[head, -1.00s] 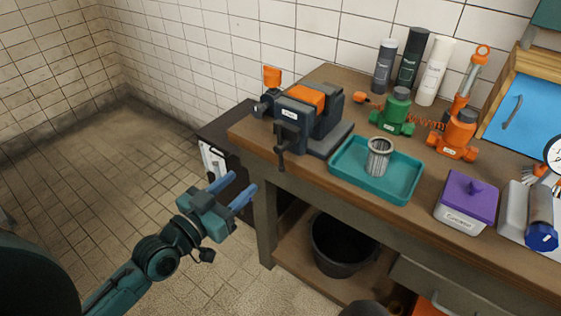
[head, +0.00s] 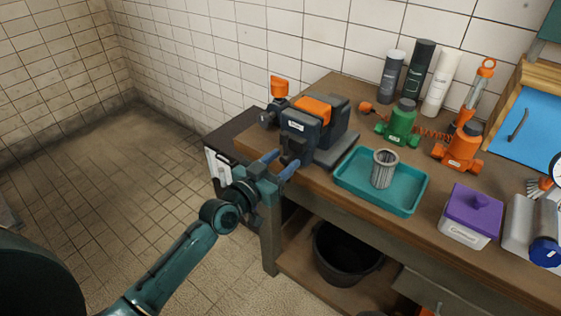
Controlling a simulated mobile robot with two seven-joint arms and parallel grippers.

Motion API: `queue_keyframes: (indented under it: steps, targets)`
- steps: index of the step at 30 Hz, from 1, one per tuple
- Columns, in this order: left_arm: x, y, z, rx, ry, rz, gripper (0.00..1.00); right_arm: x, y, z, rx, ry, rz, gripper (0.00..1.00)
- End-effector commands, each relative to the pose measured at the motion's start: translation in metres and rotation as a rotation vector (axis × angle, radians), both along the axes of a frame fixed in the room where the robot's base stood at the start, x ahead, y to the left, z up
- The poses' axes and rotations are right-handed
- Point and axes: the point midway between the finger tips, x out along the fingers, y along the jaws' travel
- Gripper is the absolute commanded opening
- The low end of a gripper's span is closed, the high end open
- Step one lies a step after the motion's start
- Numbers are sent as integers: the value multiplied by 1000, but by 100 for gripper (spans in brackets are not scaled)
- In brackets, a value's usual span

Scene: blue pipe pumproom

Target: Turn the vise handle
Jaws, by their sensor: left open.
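The vise (head: 320,128), dark grey with orange on top, sits at the left front corner of the wooden workbench. Its handle (head: 291,147) hangs at the front face, largely hidden by my left gripper. My left gripper (head: 281,163) is open, with its two blue fingers pointing at the vise front, one on each side of the handle. Whether the fingers touch the handle cannot be told. My right gripper is not in view.
A teal tray (head: 350,185) with a metal mesh cylinder (head: 384,168) stands right of the vise. A green pump part (head: 402,122) and an orange one (head: 463,148) stand behind it. A purple-lidded box (head: 472,212) is at the right. A black bucket (head: 345,255) sits below.

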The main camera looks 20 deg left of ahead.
Motion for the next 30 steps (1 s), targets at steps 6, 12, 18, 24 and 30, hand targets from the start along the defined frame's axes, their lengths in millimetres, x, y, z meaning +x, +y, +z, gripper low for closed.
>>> queue_keyframes:
  steps: [6,12,18,24,30]
  targets:
    - [0,0,0,0,0,0,44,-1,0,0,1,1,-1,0]
    - [0,0,0,0,-1,0,27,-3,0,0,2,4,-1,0]
    - [0,0,0,0,-1,0,11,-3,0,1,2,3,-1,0]
    - [0,0,0,0,-1,0,0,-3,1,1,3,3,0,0]
    - [0,0,0,1,-1,0,0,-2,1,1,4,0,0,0]
